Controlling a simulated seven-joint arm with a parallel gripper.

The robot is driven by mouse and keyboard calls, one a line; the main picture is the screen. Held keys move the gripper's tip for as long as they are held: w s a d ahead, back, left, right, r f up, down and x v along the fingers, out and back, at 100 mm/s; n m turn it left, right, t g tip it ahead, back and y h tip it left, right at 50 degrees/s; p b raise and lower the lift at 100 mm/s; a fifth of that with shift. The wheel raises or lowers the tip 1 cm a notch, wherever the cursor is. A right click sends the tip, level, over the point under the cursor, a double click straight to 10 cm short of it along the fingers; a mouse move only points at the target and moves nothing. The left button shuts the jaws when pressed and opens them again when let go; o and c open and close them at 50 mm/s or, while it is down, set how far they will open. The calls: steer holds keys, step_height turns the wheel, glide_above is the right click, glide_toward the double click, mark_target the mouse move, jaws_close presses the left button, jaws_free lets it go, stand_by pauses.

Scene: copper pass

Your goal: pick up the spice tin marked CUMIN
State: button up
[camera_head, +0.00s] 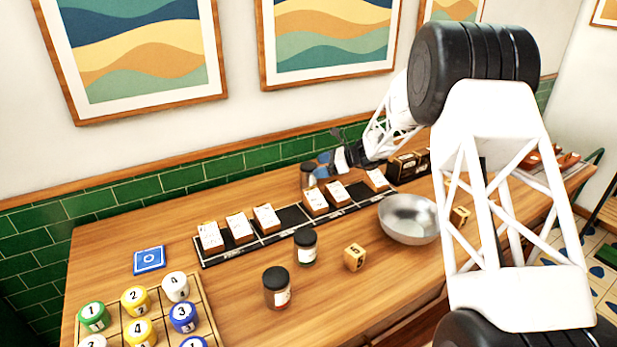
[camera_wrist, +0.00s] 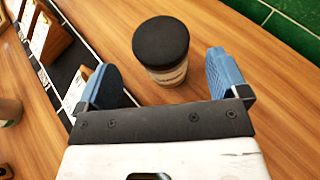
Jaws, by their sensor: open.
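A spice tin (camera_head: 307,176) with a black lid stands at the back of the wooden counter by the green tiles. It also shows in the wrist view (camera_wrist: 162,48), upright, its label too small to read. My gripper (camera_head: 325,163) is open beside it. In the wrist view my gripper (camera_wrist: 165,78) has its blue fingers spread, and the tin stands just ahead of the gap, apart from both. Two more black-lidded tins, one with a green-edged label (camera_head: 305,248) and one with a reddish label (camera_head: 277,289), stand nearer the front. I cannot tell which is CUMIN.
A black rack (camera_head: 285,233) with several white cards runs in front of the back tin. A metal bowl (camera_head: 408,218) and a wooden number cube (camera_head: 355,257) sit to the right. A tray of numbered pieces (camera_head: 208,300) and a blue card (camera_head: 149,260) lie at left.

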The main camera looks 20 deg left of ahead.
mark_target(309, 169)
steer(key=shift+x, duration=2.4)
steer(key=shift+w+f, duration=0.1)
steer(key=c, duration=1)
steer(key=shift+c, duration=0.2)
steer(key=shift+r, duration=5.05)
